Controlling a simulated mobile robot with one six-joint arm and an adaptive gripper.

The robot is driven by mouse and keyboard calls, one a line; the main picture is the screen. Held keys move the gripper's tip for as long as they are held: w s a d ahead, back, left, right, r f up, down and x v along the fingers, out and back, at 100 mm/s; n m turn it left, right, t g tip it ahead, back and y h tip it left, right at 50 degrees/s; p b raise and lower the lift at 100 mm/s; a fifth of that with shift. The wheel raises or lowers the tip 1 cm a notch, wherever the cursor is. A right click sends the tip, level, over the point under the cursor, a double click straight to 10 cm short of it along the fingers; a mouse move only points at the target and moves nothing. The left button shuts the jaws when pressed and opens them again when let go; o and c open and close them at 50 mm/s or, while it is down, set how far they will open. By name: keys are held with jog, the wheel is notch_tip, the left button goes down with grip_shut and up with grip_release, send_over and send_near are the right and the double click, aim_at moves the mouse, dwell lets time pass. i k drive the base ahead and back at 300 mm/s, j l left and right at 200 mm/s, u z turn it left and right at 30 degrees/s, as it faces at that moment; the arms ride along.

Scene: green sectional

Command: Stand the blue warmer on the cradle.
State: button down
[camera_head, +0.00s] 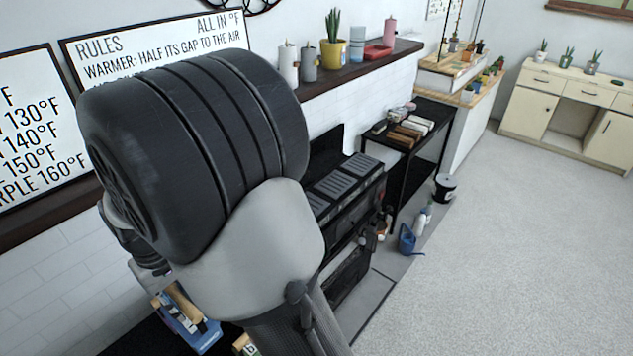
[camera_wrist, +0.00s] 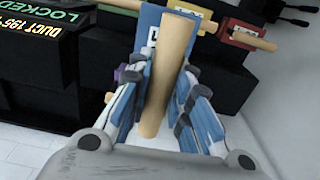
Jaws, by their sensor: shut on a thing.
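The blue warmer (camera_wrist: 150,20) is a blue block with a white mark and a tan wooden handle (camera_wrist: 170,75). In the wrist view my gripper (camera_wrist: 164,92) has its fingers on both sides of the handle, shut on it. The blue block shows beyond the fingertips, in front of dark equipment. In the head view the blue warmer (camera_head: 206,338) shows at the bottom left, partly hidden by my arm. My gripper is mostly hidden there. I cannot pick out the cradle for certain in either view.
A red warmer (camera_wrist: 243,32), a yellow piece (camera_wrist: 208,27) and a purple piece (camera_wrist: 128,73) are close by. A dark panel reads LOCKED (camera_wrist: 60,22). A black stove (camera_head: 345,185) and rack (camera_head: 425,130) line the wall. The grey floor (camera_head: 520,230) at right is clear.

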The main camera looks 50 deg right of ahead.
aim_at(335, 183)
jog(key=i+l, duration=0.1)
jog(key=l, duration=0.35)
jog(key=i+l+z, duration=0.15)
jog(key=l, duration=0.75)
jog(key=i+l+z, duration=0.15)
jog(key=l, duration=0.3)
jog(key=i+l, duration=0.15)
jog(key=l, duration=0.3)
jog(key=i+l+z, duration=0.15)
jog(key=l, duration=0.25)
jog(key=i+l, duration=0.15)
jog(key=l, duration=0.3)
jog(key=i+l+z, duration=0.15)
jog(key=l, duration=0.25)
